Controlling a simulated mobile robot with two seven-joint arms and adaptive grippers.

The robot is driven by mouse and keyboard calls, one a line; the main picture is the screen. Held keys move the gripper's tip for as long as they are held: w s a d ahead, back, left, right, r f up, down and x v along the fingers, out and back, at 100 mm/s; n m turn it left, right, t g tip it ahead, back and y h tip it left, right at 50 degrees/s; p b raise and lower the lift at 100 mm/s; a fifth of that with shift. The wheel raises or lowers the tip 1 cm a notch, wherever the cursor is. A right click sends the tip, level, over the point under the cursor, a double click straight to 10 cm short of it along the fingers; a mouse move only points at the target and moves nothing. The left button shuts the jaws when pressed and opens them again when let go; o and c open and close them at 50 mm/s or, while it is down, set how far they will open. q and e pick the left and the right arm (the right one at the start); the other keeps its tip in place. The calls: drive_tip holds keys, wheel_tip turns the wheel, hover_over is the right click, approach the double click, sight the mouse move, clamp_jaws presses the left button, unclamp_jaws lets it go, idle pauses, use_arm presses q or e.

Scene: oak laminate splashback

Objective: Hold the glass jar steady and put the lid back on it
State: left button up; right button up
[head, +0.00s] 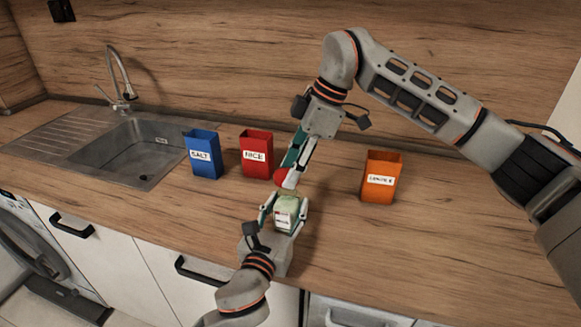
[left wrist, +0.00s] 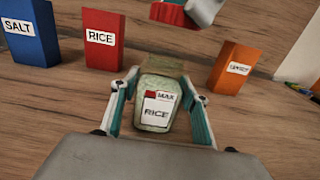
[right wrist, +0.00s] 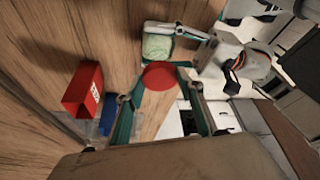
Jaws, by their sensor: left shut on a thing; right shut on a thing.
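The glass jar (head: 286,213), with pale green contents, stands upright on the counter between the fingers of my left gripper (head: 284,206), which is shut on it. The lid also shows in the left wrist view (left wrist: 204,9). In the right wrist view the lid (right wrist: 159,75) appears beside the jar (right wrist: 157,46).
A blue SALT box (head: 203,156), a red RICE box (head: 256,156) and an orange box (head: 381,178) with a hard-to-read label stand on the wooden counter (head: 450,240). The sink (head: 130,150) is at the left. The counter around the jar is clear.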

sight(290, 194)
drive_tip(key=shift+f, duration=0.6)
drive_tip(key=shift+f, duration=0.9)
drive_tip(key=shift+f, duration=0.5)
drive_tip(key=m, duration=0.1)
drive_tip(key=m+t, duration=0.1)
drive_tip(key=m, duration=0.2)
drive_tip(key=shift+s+m+t, duration=0.3)
drive_tip(key=shift+t, duration=0.1)
drive_tip(key=m+t, duration=0.1)
drive_tip(key=m, duration=0.1)
drive_tip(key=m+h, duration=0.1)
drive_tip(key=m, duration=0.2)
drive_tip(key=shift+s+a+t, duration=0.1)
drive_tip(key=shift+a+t, duration=0.05)
drive_tip(key=shift+t, duration=0.25)
drive_tip(key=o, duration=0.9)
drive_tip(key=shift+c, duration=0.2)
